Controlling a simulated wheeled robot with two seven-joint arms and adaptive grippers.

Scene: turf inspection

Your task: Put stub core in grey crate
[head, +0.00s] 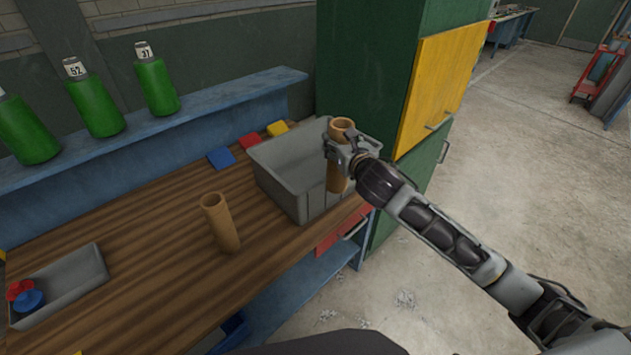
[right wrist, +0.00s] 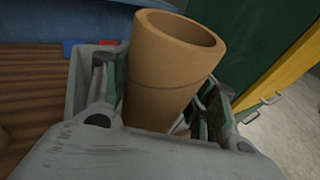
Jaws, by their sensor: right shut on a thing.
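My right gripper (head: 346,150) is shut around a brown, hollow core (head: 336,178), held nearly upright at the right side of the grey crate (head: 276,181). In the right wrist view the core (right wrist: 165,75) stands between the fingers with its open end up; its lower end is hidden there. I cannot tell whether that end is inside the crate or above it. A second brown core (head: 221,222) stands, slightly tilted in view, on the wooden bench left of the crate. I cannot tell by label which is the stub core. My left gripper is not in view.
A grey tray (head: 75,282) with red and blue pieces lies at the left. Several green bottles stand on the blue shelf (head: 210,115). Blue, red and yellow blocks lie behind the crate. A green cabinet (head: 365,70) with a yellow door rises close behind the right gripper.

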